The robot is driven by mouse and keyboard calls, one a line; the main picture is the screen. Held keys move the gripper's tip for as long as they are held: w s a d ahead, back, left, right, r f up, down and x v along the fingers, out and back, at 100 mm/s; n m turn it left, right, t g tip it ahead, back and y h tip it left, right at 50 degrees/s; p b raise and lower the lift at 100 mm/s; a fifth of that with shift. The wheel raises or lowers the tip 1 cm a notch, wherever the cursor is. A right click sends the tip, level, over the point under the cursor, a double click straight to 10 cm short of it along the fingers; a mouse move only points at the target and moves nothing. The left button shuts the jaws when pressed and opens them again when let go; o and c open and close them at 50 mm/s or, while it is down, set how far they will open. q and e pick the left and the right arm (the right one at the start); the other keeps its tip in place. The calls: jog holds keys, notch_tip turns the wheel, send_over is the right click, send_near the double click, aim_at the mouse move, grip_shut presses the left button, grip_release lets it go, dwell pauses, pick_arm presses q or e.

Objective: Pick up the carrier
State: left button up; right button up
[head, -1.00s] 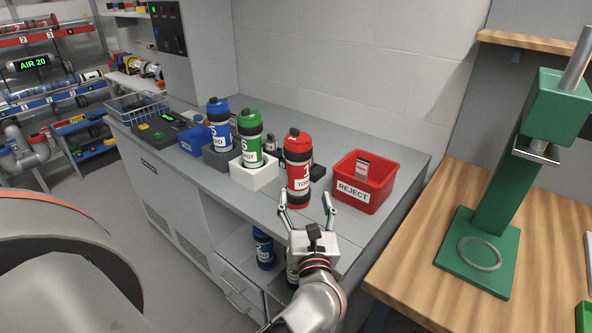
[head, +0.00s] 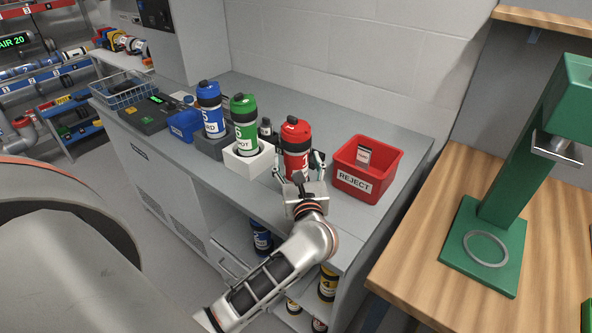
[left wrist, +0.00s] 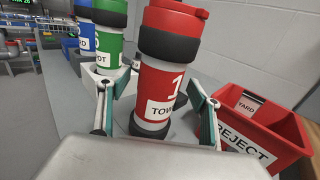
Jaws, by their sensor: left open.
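The red carrier (head: 296,150), labelled with a 1 and "TOW...", stands upright on the grey counter. It also shows large in the left wrist view (left wrist: 165,85). My left gripper (head: 299,164) is open, with one finger on each side of the red carrier's lower body. In the left wrist view the fingers (left wrist: 152,105) show gaps to the carrier, and I cannot tell if either touches it. A blue carrier (head: 211,110) and a green carrier (head: 245,122) stand upright to the left. My right gripper is not in view.
A red REJECT bin (head: 367,169) with a card in it stands close right of the red carrier. The green carrier is in a white block (head: 247,163). A green press stand (head: 490,215) is on the wooden bench at right. More carriers sit in the cabinet below.

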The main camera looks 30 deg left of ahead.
pick_arm(q)
jog(key=shift+x, duration=1.25)
jog(key=c, duration=1.6)
grip_shut()
jog(key=shift+r, duration=0.15)
